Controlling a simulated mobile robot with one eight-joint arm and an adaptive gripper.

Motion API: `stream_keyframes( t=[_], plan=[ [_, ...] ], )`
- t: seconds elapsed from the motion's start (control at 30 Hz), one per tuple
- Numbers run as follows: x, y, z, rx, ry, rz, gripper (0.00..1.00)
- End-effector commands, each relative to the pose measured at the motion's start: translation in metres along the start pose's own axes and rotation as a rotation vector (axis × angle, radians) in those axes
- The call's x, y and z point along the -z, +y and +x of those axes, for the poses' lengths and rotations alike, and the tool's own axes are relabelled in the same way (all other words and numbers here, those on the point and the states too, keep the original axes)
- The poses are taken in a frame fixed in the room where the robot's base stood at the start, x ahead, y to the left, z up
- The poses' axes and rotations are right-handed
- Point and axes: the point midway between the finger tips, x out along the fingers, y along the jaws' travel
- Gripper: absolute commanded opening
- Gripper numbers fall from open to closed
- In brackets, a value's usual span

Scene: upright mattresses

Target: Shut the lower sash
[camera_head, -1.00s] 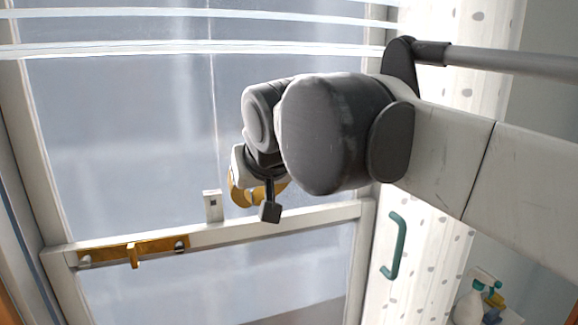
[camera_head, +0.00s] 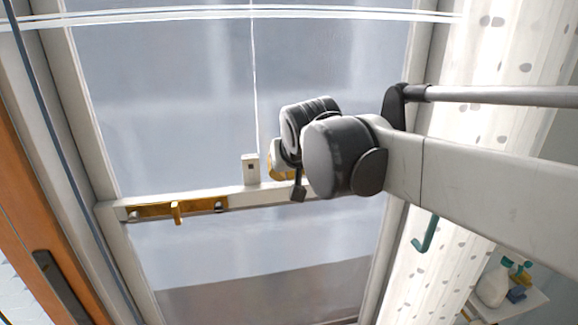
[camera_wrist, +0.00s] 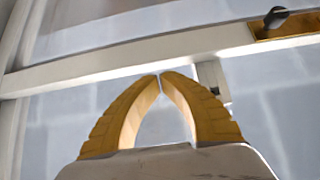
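The window has a white cross rail (camera_head: 310,184) with glass above and below it; I cannot tell whether it belongs to the lower sash. A brass latch (camera_head: 178,209) sits on its left part. In the wrist view the rail (camera_wrist: 120,62) runs across behind my fingertips, and the brass latch (camera_wrist: 285,30) shows at top right. My gripper (camera_head: 278,163) is just above the rail in the head view, right of the latch, partly hidden by my wrist. Its yellow fingers (camera_wrist: 160,76) meet at the tips with nothing between them. Contact with the rail cannot be told.
A small white block (camera_head: 250,169) on a thin cord hangs beside my gripper. Blind slats (camera_head: 200,20) cross the top. An orange-brown frame (camera_head: 50,240) is at left.

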Motion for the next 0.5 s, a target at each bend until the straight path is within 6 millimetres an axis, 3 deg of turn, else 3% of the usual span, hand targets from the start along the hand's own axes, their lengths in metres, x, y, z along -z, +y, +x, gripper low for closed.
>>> stream_keyframes(
  t=[0.5],
  plan=[
    [-0.008, 0.0001, 0.0074, 0.0, 0.0, 0.0, 0.0]
  ],
)
